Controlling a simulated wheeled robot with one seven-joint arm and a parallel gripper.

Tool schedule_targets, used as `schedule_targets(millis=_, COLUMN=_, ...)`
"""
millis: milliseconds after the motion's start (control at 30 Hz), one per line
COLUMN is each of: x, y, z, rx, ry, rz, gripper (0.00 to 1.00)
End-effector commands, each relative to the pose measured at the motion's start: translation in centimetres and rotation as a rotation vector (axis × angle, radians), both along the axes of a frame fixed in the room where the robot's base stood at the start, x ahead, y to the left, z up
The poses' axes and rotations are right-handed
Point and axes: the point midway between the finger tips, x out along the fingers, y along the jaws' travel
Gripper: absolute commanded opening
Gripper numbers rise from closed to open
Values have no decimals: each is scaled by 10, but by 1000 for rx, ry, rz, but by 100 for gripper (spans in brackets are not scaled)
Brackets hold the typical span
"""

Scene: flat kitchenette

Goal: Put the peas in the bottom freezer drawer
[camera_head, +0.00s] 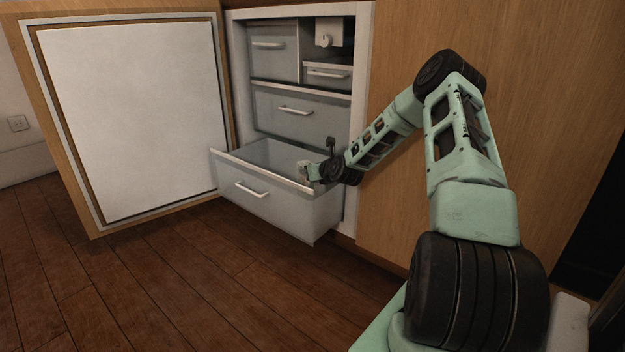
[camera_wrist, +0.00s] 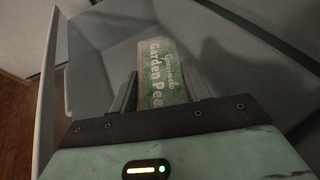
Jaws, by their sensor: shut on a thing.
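The bottom freezer drawer (camera_head: 276,205) is pulled out, its open top facing up. My gripper (camera_head: 309,171) is at the drawer's right end, at about the height of its rim. In the wrist view my gripper (camera_wrist: 160,92) is shut on a green and white box of garden peas (camera_wrist: 163,70). The box is between the two fingers, with the drawer's inside (camera_wrist: 105,38) around and beyond it. The near part of the box is hidden by my gripper. I cannot tell whether the box touches the drawer floor.
The freezer door (camera_head: 135,120) stands wide open at the left. Above the open drawer is a shut middle drawer (camera_head: 300,112), with smaller shut drawers (camera_head: 273,42) higher up. A wooden cabinet panel (camera_head: 540,130) is at the right. The wood floor in front is clear.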

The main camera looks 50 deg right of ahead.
Motion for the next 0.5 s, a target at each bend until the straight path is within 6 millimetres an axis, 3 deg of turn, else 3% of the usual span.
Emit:
schedule_targets(millis=67, x=1, y=0, z=-12, rx=-3, ry=-2, rz=1, gripper=0)
schedule_targets(millis=500, x=0, y=0, z=-15, rx=-1, ry=-2, rz=0, gripper=0)
